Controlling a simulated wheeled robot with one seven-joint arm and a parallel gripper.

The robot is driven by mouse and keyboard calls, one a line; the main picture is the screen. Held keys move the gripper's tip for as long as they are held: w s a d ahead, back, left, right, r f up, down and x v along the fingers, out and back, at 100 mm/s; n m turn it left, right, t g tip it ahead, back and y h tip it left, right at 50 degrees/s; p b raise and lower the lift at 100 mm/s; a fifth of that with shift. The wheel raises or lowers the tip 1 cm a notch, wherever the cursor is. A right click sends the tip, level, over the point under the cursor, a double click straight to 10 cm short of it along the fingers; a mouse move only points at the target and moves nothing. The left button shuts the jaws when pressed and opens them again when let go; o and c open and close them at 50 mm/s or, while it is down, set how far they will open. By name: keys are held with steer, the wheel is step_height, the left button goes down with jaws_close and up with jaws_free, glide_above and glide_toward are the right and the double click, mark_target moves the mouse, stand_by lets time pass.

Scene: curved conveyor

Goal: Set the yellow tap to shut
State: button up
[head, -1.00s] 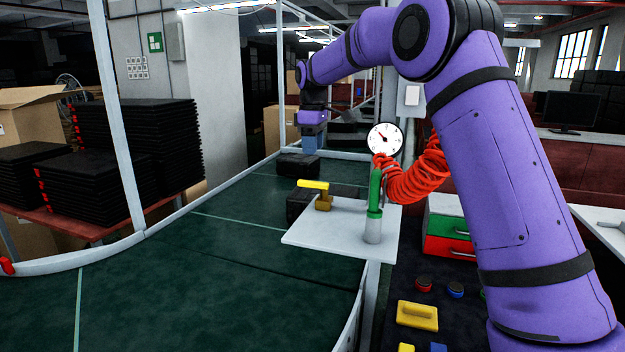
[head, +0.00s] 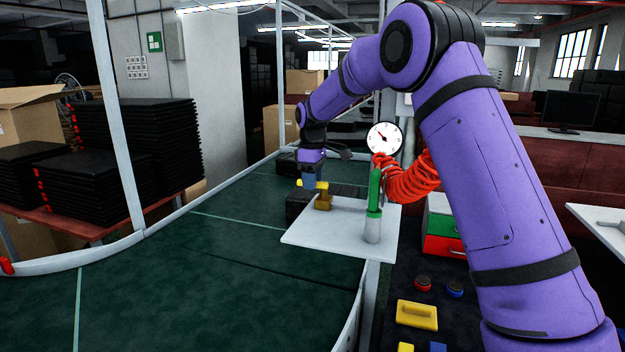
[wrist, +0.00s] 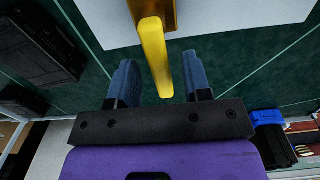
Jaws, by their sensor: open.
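The yellow tap (head: 323,202) stands on the white plate (head: 340,238). In the wrist view the yellow lever (wrist: 155,57) extends from the tap body toward my palm. It lies between the two blue fingers of my gripper (wrist: 160,62), with a visible gap on each side. My gripper is open.
The green conveyor (head: 200,265) is clear at front left.

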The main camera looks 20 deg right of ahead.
jaws_close()
steer(key=shift+n, duration=0.3)
steer(key=n, duration=0.1)
steer(key=s+n, duration=0.1)
steer(key=n, duration=0.2)
steer(key=shift+s+a, duration=0.2)
steer(key=shift+a, duration=0.05)
steer(key=n, duration=0.2)
steer(key=s+n, duration=0.1)
steer(key=n, duration=0.3)
steer(key=s+n, duration=0.1)
steer(key=n, duration=0.1)
steer(key=shift+s+d+n, duration=0.15)
steer(key=shift+d+n, duration=0.05)
steer(key=shift+n, duration=0.1)
steer(key=shift+s+d+n, duration=0.15)
steer(key=shift+s+n, duration=0.05)
steer(key=shift+n, duration=0.6)
steer(key=shift+s+d+n, duration=0.15)
steer(key=shift+n, duration=0.65)
steer(key=shift+s+d+n, duration=0.15)
steer(key=shift+s+n, duration=0.05)
steer(key=shift+n, duration=0.6)
jaws_free()
